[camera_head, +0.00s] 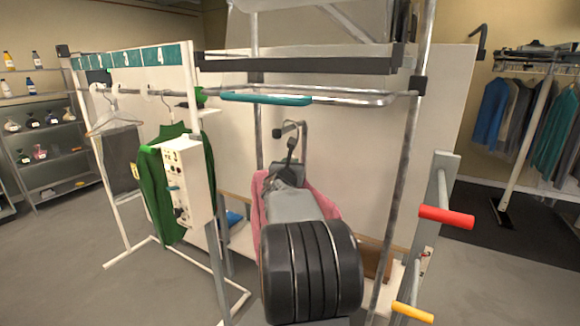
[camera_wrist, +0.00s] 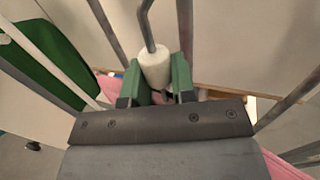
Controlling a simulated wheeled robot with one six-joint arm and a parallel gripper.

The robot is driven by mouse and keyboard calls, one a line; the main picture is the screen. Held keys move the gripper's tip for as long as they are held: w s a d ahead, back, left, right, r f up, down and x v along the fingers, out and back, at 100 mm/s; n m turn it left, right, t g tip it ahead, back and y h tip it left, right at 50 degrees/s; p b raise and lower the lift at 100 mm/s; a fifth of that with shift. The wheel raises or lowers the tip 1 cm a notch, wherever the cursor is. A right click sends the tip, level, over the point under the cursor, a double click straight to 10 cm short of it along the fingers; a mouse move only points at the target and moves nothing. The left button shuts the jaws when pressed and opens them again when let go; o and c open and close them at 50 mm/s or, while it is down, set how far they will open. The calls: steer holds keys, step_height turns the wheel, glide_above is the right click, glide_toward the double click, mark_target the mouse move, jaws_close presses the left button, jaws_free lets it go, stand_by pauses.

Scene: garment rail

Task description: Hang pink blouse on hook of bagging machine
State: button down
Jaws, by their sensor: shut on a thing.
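The pink blouse (camera_head: 327,205) hangs behind my arm, inside the frame of the bagging machine (camera_head: 402,165). Its two sides show; my arm hides its middle. In the head view my gripper (camera_head: 290,152) is mostly hidden by my arm. A bent grey hook (camera_head: 298,125) shows just above it; I cannot tell whether the hanger touches it.
A control box (camera_head: 187,180) and a green garment (camera_head: 155,190) are close on the left. A teal bar (camera_head: 266,99) crosses above my gripper. Red (camera_head: 446,217) and yellow (camera_head: 412,312) handles stick out on the right. A garment rack (camera_head: 535,120) stands far right.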

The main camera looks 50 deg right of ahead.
steer(key=c, duration=0.9)
jaws_free()
steer(key=shift+o, duration=0.2)
steer(key=shift+a, duration=0.1)
steer(key=b+v, duration=0.3)
steer(key=v, duration=1)
steer(key=shift+s+a, duration=0.25)
steer(key=shift+s, duration=0.1)
